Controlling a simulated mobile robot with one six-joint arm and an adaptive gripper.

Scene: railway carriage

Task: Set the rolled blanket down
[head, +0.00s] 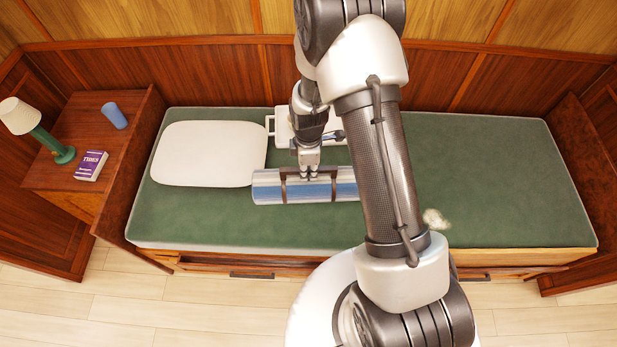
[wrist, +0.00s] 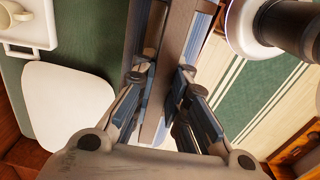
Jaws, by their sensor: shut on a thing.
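The rolled blanket (head: 268,187), blue and white with brown straps, lies lengthwise left to right over the green bunk (head: 500,180). My gripper (head: 309,177) is shut on its middle, at the handle strap between the straps. In the wrist view my gripper's fingers (wrist: 163,88) close on either side of a brown strap, with the blanket (wrist: 196,25) below. I cannot tell whether the blanket touches the bunk or hangs just above it. My arm hides the area right of it.
A white pillow (head: 208,154) is left of the blanket. Behind it is a white tray (head: 284,126), holding a mug (wrist: 12,14). A small cream thing (head: 436,218) lies right of my arm. A side table (head: 60,178) holds a lamp, cup and book. The bunk's right is clear.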

